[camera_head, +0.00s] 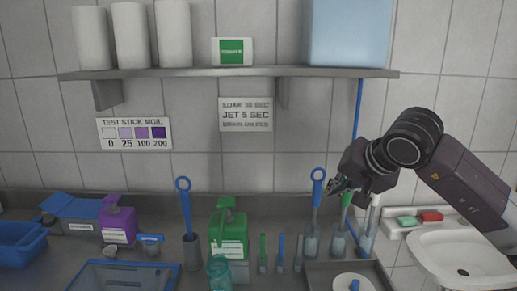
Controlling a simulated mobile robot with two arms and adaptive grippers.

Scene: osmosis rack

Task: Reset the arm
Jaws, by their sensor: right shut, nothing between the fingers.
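My right arm comes in from the right in the head view. A green-handled brush (345,202) and a white-handled brush (374,214) stand in holders below and behind the gripper and wrist. My left gripper does not show.
A shelf (230,72) with white rolls and a blue container (346,32) runs above. Bottles, including a green one (228,232) and a purple one (117,222), stand on the counter. A sink (460,255) is at right.

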